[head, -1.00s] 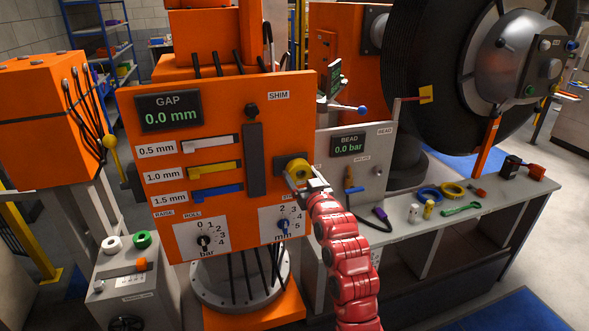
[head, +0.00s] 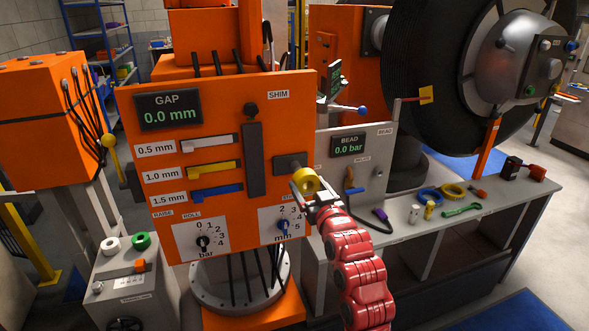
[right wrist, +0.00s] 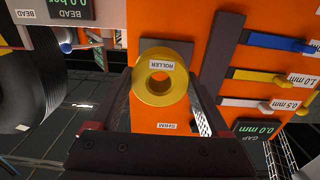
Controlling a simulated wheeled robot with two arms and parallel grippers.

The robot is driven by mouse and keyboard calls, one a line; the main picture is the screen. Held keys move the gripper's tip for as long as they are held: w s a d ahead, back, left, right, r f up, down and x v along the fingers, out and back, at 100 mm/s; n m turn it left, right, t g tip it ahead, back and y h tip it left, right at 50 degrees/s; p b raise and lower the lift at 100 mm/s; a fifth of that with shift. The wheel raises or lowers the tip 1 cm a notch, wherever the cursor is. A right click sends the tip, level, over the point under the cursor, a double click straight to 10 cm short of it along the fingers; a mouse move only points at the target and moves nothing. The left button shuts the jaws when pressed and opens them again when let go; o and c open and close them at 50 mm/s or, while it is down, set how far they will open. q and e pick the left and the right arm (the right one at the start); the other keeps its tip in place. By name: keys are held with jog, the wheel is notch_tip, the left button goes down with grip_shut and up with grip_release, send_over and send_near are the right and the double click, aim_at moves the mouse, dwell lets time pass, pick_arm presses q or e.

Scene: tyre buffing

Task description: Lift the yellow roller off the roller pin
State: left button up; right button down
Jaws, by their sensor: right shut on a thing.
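The yellow roller (head: 307,180) is a short ring held between the fingers of my right gripper (head: 312,192). In the right wrist view the roller (right wrist: 177,96) shows its label and its central hole, with a finger on each side. The dark grey roller pin (head: 287,163) sticks out from the right side of the orange panel. The roller is in front of the panel, below and right of the visible part of the pin. I cannot tell whether the pin's tip is clear of the roller's hole. My left gripper is not in view.
The orange panel (head: 218,110) carries a dark vertical bar (head: 253,160), shim levers and dials left of the pin. A grey bead panel (head: 378,150) stands close on the right.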

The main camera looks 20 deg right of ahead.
jog(key=shift+r, duration=0.1)
jog(key=s+r, duration=0.3)
jog(key=s, duration=0.3)
dwell(0.4)
jog(key=shift+f, duration=0.1)
